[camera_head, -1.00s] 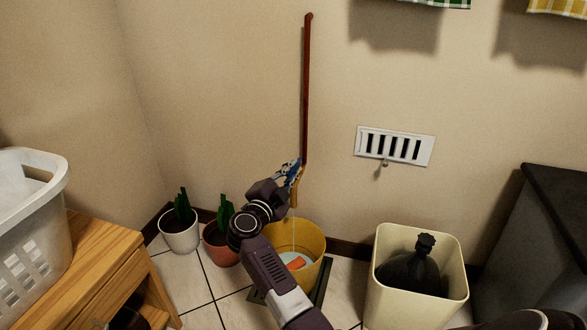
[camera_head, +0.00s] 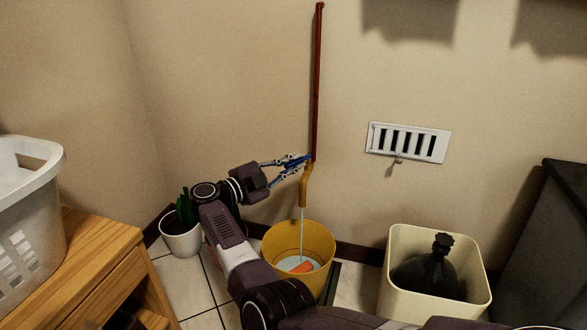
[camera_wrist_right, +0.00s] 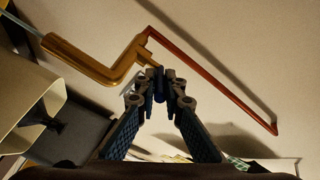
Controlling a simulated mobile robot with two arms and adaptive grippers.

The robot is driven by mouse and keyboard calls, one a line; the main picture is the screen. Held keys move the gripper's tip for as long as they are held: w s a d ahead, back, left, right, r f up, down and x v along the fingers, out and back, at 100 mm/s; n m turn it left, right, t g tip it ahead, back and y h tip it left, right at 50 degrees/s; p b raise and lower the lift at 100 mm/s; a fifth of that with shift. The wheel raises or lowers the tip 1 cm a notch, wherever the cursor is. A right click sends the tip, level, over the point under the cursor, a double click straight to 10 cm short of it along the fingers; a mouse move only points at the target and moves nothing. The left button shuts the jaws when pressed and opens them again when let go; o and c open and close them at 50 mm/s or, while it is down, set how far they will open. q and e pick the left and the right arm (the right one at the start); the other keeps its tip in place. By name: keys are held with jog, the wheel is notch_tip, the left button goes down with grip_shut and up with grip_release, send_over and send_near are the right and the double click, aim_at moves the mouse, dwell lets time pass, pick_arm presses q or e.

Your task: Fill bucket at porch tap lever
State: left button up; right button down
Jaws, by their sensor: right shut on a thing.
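The brass tap (camera_head: 305,188) hangs on the wall at the foot of a red pipe (camera_head: 317,85). A stream of water (camera_head: 302,232) runs from its spout into the yellow bucket (camera_head: 284,242) below. Water (camera_head: 291,263) and an orange patch show inside the bucket. My right gripper (camera_head: 296,164) is shut on the tap's blue lever (camera_head: 298,158), left of the spout. In the right wrist view, the fingertips (camera_wrist_right: 160,78) close around the blue lever (camera_wrist_right: 159,86), beside the brass tap (camera_wrist_right: 85,62). My left gripper is not in view.
A cream bin (camera_head: 400,300) with a dark bag stands right of the bucket. A potted plant (camera_head: 181,238) stands to the left, near a wooden cabinet (camera_head: 100,240) with a laundry basket (camera_head: 30,215). A vent (camera_head: 408,142) is on the wall.

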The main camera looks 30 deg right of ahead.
dwell(0.3)
jog(key=c, duration=2)
grip_release()
notch_tip(320, 180, up, 10)
